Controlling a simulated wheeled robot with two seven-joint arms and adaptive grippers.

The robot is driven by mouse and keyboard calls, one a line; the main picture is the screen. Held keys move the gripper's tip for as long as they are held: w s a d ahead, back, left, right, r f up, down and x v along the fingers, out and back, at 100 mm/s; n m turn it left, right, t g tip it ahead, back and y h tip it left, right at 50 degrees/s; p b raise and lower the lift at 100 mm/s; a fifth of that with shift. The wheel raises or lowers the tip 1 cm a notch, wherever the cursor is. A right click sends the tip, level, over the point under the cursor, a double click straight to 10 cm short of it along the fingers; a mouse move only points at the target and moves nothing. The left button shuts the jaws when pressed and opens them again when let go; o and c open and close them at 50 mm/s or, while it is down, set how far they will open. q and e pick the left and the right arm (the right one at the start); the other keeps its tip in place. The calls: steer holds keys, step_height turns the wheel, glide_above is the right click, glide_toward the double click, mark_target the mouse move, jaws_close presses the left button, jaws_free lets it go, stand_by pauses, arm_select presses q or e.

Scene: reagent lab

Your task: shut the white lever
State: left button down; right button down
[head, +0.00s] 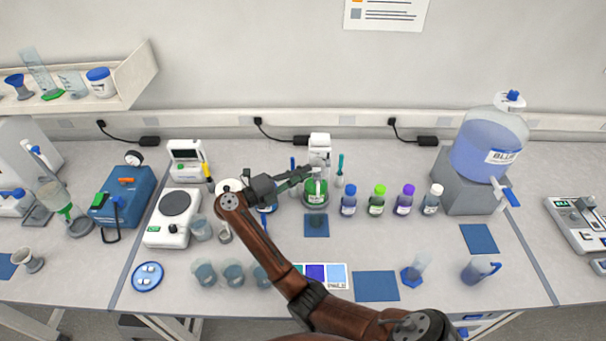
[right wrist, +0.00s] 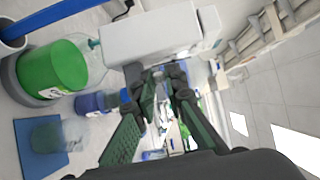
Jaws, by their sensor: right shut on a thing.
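The white dispenser head (head: 320,142) stands at the back middle of the bench, with a green container (head: 316,192) beneath it. In the right wrist view the white body (right wrist: 150,35) fills the top, and the green container (right wrist: 52,70) is at the left. My right gripper (head: 303,174) reaches up to the front of the dispenser. Its dark fingers (right wrist: 160,76) close together at the white body's lower edge, shut on a small part there. The fingers hide that part; it appears to be the white lever, whose angle I cannot tell. My left gripper is out of view.
A clear beaker (right wrist: 58,136) stands on a blue mat (head: 317,231) in front of the dispenser. Several capped bottles (head: 377,202) stand to its right, and a blue carboy (head: 483,150) farther right. Beakers (head: 233,274) stand left of my arm.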

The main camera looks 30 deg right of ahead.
steer(key=m+g+b, duration=0.2)
steer(key=g+b, duration=0.1)
steer(key=shift+w+d+f+g, duration=0.1)
steer(key=shift+w+d+g, duration=0.05)
steer(key=shift+w+g, duration=0.2)
steer(key=c, duration=2.2)
jaws_free()
steer(key=shift+c, duration=0.2)
steer(key=w+a, duration=0.2)
steer(key=a, duration=1)
steer(key=shift+w, duration=0.1)
